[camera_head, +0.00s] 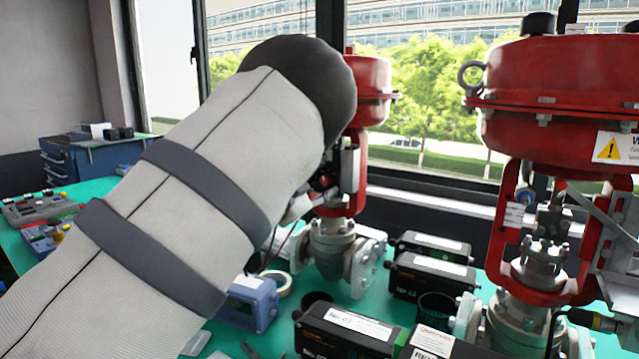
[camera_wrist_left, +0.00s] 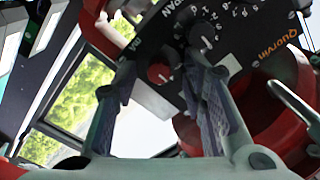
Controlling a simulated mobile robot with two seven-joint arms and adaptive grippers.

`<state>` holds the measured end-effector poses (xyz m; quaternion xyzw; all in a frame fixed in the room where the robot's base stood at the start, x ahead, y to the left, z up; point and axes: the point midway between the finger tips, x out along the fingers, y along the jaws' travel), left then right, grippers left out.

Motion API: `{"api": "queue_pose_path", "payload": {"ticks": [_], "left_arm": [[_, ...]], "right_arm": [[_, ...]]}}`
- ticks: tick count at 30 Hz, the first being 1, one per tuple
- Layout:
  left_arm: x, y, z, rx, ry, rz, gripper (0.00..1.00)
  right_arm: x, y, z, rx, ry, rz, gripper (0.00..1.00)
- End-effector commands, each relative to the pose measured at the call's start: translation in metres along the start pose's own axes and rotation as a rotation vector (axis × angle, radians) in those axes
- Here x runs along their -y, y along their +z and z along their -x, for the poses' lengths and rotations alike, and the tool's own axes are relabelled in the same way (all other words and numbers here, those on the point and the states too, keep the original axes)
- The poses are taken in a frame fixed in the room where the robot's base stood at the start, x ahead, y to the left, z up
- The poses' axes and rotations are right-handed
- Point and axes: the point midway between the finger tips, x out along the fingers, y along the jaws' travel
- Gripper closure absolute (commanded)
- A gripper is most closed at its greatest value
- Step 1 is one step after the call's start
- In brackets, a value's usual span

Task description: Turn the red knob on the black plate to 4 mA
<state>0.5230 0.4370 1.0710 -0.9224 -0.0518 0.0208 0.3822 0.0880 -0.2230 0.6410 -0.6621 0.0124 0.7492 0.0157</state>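In the left wrist view, a black plate (camera_wrist_left: 232,22) with white lettering carries a black numbered dial (camera_wrist_left: 203,36) and a smaller red knob (camera_wrist_left: 160,73). My left gripper (camera_wrist_left: 160,68) is open; its two grey fingers stand either side of the red knob, with visible gaps between them and the knob. I cannot read where the knob points or whether the fingertips reach its depth. In the head view my left arm covers most of the middle, and only a bit of the left gripper (camera_head: 298,207) shows beside the middle red valve (camera_head: 369,85). My right gripper is not in view.
A larger red valve actuator (camera_head: 560,95) stands at the right. Black boxes (camera_head: 430,278) and a blue box (camera_head: 248,303) lie on the green table (camera_head: 375,300).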

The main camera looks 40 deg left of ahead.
Motion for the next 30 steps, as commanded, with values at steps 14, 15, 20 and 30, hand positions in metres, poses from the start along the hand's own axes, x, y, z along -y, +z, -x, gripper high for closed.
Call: {"api": "queue_pose_path", "payload": {"ticks": [14, 15, 20, 30], "left_arm": [[0.001, 0.001, 0.083, 0.004, -0.003, 0.003, 0.62], [0.000, 0.001, 0.092, 0.004, -0.001, 0.003, 0.62], [0.000, 0.001, 0.115, 0.002, -0.001, 0.001, 0.62], [0.000, 0.000, 0.120, 0.000, 0.000, 0.000, 0.62]], "right_arm": [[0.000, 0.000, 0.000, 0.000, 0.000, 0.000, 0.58], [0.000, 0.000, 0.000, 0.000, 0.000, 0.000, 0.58], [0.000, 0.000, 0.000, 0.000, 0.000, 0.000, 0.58], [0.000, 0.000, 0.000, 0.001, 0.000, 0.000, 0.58]]}}
